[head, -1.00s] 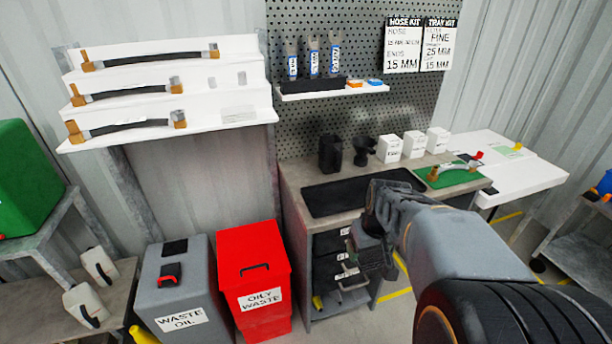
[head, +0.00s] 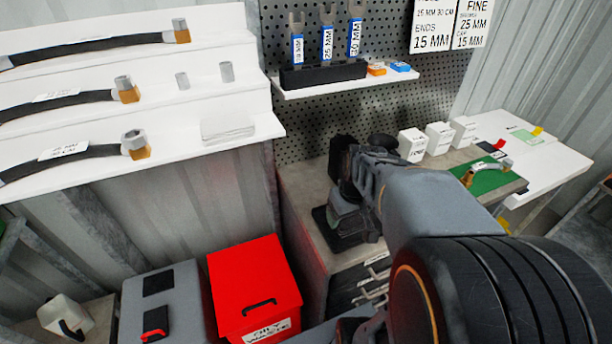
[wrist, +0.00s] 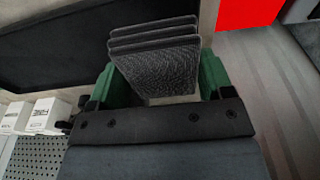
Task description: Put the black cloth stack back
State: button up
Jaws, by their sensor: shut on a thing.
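The black cloth stack (wrist: 155,60) is several dark, textured layers with their edges facing the wrist camera. My gripper (wrist: 158,78) is shut on it, with a green finger on each side. In the head view my gripper (head: 350,215) is at the grey bench (head: 302,190), over its front part, and my arm hides much of what lies behind. A black tray or mat (wrist: 55,40) lies on the bench beside the stack in the wrist view. I cannot tell how high the stack is above the bench.
White boxes (head: 440,136) and a dark cup (head: 341,150) stand at the back of the bench. A green mat (head: 485,183) with a hose fitting is to the right. A red oily waste bin (head: 255,285) and a grey bin (head: 165,305) stand to the left. A shelf (head: 330,88) hangs above.

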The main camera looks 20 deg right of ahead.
jog(key=p, duration=0.3)
send_over(312, 187)
jog(key=shift+s+f, duration=0.45)
jog(key=shift+f, duration=0.15)
notch_tip(312, 187, down, 5)
jog(key=shift+f, duration=0.1)
jog(key=shift+w+f, duration=0.15)
jog(key=shift+f, duration=0.15)
jog(key=shift+f, duration=0.1)
jog(key=o, duration=0.9)
